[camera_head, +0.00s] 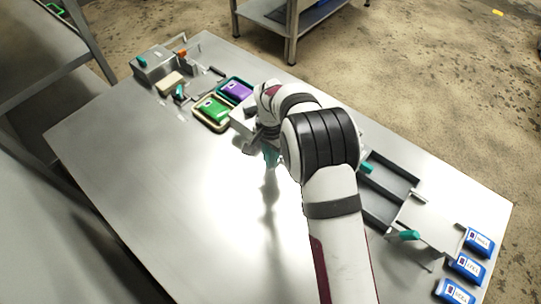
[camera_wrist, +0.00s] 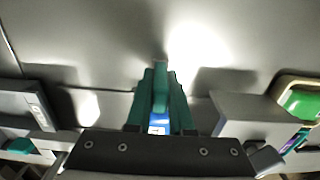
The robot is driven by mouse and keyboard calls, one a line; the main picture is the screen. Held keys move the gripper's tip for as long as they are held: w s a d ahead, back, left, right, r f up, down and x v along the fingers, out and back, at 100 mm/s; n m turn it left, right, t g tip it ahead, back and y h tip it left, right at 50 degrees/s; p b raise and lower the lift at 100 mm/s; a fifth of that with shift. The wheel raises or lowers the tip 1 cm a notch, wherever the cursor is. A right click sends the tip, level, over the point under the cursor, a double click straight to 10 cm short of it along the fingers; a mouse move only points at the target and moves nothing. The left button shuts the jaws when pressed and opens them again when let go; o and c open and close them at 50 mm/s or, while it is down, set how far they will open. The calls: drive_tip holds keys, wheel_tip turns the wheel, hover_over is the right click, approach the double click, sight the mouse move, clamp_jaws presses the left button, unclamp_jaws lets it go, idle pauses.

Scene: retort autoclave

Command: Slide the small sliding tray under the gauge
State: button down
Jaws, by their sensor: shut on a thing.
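My gripper (camera_wrist: 160,85) has teal fingers shut on an upright teal handle, seen between them in the wrist view. In the head view my gripper (camera_head: 271,154) is mostly behind my arm, over the middle of the steel table. A blue pouch with a white label (camera_wrist: 158,123) shows low between the fingers. The tray under it is hidden by my gripper, so I cannot make out its edges. A grey block (camera_wrist: 240,113) stands to the right of the fingers and another (camera_wrist: 28,103) to the left. I cannot tell which part is the gauge.
A green pouch (camera_head: 211,108) and a purple pouch (camera_head: 236,91) lie in trays behind left. A grey box (camera_head: 158,64) stands at the far left corner. Dark rails (camera_head: 385,212) and several blue pouches (camera_head: 466,266) are at the right. The table's front (camera_head: 170,210) is clear.

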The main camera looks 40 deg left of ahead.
drive_tip(key=d, duration=1.3)
drive_tip(key=shift+d, duration=0.1)
drive_tip(key=c, duration=0.9)
unclamp_jaws()
drive_tip(key=shift+o, duration=0.5)
wheel_tip(320, 180, up, 16)
drive_tip(key=shift+f, duration=0.15)
